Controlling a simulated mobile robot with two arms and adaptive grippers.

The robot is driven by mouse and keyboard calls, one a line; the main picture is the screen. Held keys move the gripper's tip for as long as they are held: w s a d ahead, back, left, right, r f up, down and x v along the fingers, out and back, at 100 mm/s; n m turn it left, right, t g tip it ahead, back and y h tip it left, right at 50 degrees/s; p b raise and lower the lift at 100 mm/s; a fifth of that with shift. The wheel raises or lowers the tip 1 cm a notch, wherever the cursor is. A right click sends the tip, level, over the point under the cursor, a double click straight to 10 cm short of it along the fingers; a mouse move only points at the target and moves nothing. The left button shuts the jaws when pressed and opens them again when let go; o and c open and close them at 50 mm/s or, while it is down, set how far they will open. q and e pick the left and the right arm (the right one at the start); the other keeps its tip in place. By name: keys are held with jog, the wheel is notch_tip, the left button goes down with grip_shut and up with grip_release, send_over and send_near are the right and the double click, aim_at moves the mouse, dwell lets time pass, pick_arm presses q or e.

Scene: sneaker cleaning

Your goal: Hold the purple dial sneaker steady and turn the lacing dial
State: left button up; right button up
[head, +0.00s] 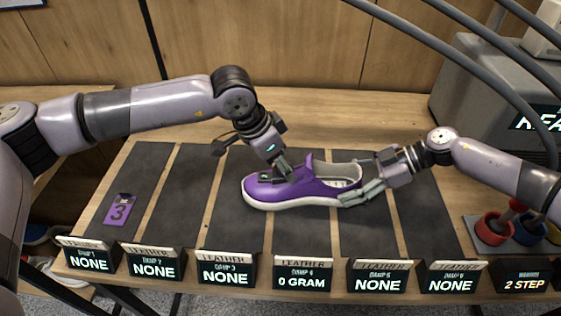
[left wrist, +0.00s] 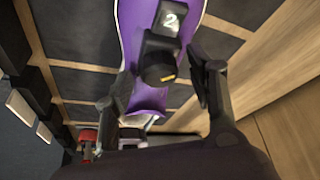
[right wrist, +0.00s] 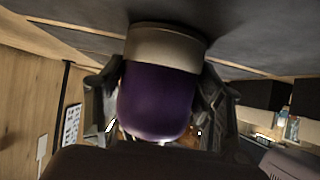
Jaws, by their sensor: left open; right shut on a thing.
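The purple sneaker (head: 310,184) with a white sole lies on the dark mats in the middle of the table, toe to the left. My right gripper (head: 358,192) is shut on its heel; the right wrist view shows the heel (right wrist: 156,102) between both fingers. My left gripper (head: 277,172) is over the shoe's upper, pointing down. In the left wrist view its open fingers (left wrist: 160,92) are on either side of the black lacing dial (left wrist: 158,58), which has an orange mark. A plate reading "2" (left wrist: 171,20) is beside the dial. Whether the fingers touch the dial cannot be told.
A purple card marked "3" (head: 120,210) lies on the left mat. Several label displays (head: 302,275) line the front edge; the one before the shoe reads "0 GRAM". Red, blue and yellow round holders (head: 493,228) stand at the right. A grey box (head: 485,90) is behind.

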pick_arm(q)
jog(key=v, duration=1.2)
jog(key=w+d+n+g+y, duration=0.1)
jog(key=d+n+y, duration=0.1)
jog(key=n, duration=1.1)
jog(key=w+d+n+g+y, duration=0.1)
jog(key=w+d+n+y, duration=0.1)
jog(key=n, duration=1)
notch_tip(320, 180, down, 11)
jog(key=shift+d+f, duration=0.1)
jog(key=shift+f, duration=0.05)
jog(key=shift+c, duration=0.5)
